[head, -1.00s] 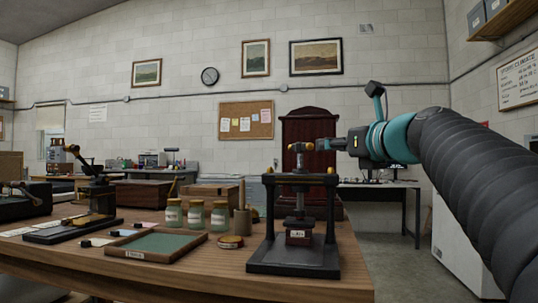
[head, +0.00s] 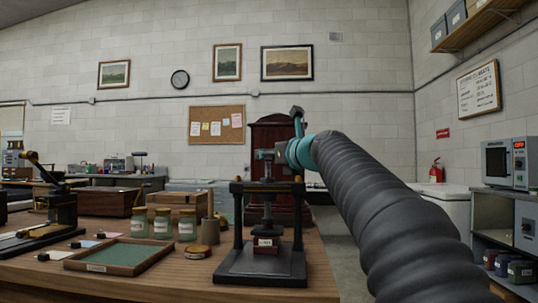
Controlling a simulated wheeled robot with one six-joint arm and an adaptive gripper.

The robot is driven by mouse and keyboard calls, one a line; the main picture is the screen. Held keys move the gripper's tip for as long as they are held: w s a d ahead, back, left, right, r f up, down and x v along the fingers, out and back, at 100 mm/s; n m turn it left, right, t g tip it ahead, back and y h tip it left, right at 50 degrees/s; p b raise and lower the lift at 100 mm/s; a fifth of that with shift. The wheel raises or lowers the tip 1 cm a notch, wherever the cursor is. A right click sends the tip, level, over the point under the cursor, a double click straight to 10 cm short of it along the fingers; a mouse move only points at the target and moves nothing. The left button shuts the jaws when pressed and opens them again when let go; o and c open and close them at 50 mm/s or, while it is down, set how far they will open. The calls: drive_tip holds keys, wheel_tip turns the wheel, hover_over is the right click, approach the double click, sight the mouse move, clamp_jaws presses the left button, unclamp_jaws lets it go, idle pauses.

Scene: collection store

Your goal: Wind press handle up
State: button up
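The black press (head: 243,232) stands upright near the front right of the wooden table. It has two posts with brass caps, a crossbeam and a central screw (head: 267,210). A small dark red block with a white label (head: 266,246) sits under its screw. My gripper (head: 264,155) is at the top of the screw, just above the crossbeam, reaching in from the right. The press handle is mostly hidden by my gripper or too small to make out. I cannot tell whether the fingers touch it or are closed.
On the table (head: 330,285), left of the press, are a green-lined tray (head: 118,254), several jars (head: 163,224), a round brass-coloured tin (head: 197,252) and another black device (head: 62,205). A microwave (head: 508,163) stands at the right. Floor shows right of the table.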

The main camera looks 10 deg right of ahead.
drive_tip(key=shift+w, duration=0.15)
clamp_jaws()
